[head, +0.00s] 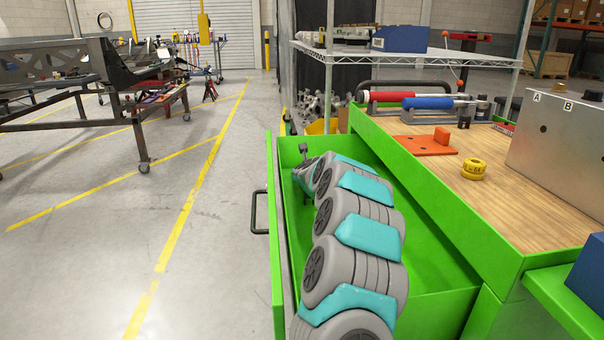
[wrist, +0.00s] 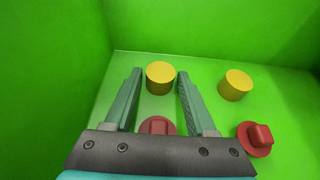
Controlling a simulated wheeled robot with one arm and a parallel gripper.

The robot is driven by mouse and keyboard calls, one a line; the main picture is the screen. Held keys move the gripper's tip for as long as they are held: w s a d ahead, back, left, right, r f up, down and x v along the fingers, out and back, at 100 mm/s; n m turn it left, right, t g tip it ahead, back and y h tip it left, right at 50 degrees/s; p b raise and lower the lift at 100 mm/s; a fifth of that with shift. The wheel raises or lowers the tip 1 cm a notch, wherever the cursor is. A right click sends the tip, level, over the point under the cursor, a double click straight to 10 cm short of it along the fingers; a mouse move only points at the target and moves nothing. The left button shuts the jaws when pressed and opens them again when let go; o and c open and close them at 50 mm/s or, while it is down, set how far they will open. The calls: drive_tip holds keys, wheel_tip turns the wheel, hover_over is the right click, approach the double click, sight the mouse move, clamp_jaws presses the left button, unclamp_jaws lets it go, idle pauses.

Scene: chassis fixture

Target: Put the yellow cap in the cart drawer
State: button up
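My gripper (wrist: 160,72) is inside the open green cart drawer (head: 430,265), with its fingers spread apart. One yellow cap (wrist: 160,80) shows between the fingertips, with a narrow gap on each side. It appears to rest on the drawer floor. A second yellow cap (wrist: 236,85) stands on the drawer floor to the right of the right finger. In the head view my arm reaches down into the drawer, and the caps and fingertips cannot be made out there.
A red part (wrist: 157,126) lies between the finger bases, and another red part (wrist: 255,138) lies at right. The green drawer walls stand close around. The wooden cart top (head: 490,195) holds yellow rings (head: 473,169), an orange plate (head: 425,146) and a metal box (head: 560,140).

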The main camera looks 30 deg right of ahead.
drive_tip(key=shift+o, duration=1)
drive_tip(key=shift+r, duration=0.1)
drive_tip(key=shift+s+r, duration=0.1)
drive_tip(key=shift+r, duration=0.05)
drive_tip(key=v, duration=1.1)
drive_tip(key=shift+s+a+r+p, duration=0.1)
drive_tip(key=shift+s+r+p, duration=0.05)
drive_tip(key=shift+p, duration=0.2)
drive_tip(key=shift+s, duration=0.15)
